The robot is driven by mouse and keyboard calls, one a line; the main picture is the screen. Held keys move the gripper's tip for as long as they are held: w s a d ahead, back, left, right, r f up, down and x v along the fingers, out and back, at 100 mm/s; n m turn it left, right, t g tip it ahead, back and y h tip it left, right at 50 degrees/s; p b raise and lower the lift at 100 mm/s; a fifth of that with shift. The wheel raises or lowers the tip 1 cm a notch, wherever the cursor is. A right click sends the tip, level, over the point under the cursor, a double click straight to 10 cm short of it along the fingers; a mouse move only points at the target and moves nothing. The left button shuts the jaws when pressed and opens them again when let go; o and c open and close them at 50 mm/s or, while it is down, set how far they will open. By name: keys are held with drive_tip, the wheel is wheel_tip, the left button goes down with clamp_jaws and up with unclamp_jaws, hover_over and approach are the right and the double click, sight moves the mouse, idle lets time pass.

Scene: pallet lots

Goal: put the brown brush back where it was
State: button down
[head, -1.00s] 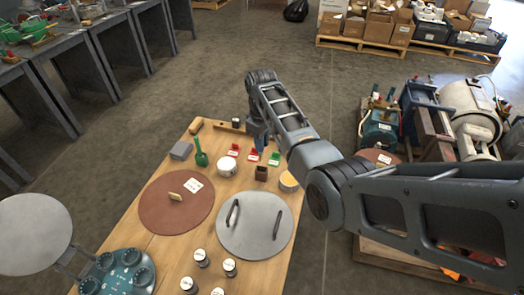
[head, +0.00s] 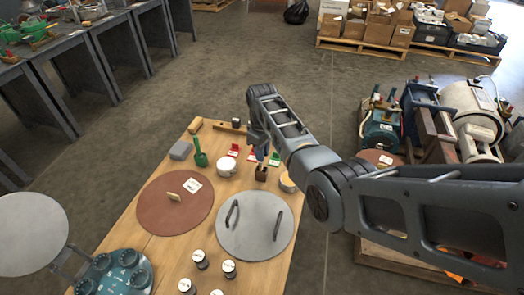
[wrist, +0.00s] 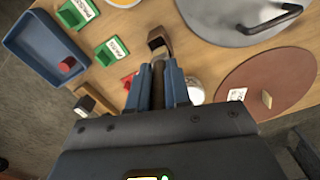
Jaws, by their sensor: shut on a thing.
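My gripper (wrist: 158,88) is shut on a narrow brown piece, the handle of the brown brush (wrist: 158,73), in the wrist view. My arm hides part of this area in the head view.
Red and green labelled items (head: 234,150) and a white pot (head: 199,165) stand close by. A yellow-topped tub (head: 287,182) is right of the holder. A grey lid (head: 254,225) and a brown disc (head: 175,202) lie nearer. A blue bin (wrist: 40,50) shows in the wrist view.

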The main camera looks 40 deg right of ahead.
drive_tip(key=c, duration=1.1)
unclamp_jaws()
wheel_tip(320, 180, up, 13)
drive_tip(key=p, duration=0.3)
drive_tip(key=shift+r+p, duration=0.15)
drive_tip(key=shift+p, duration=0.15)
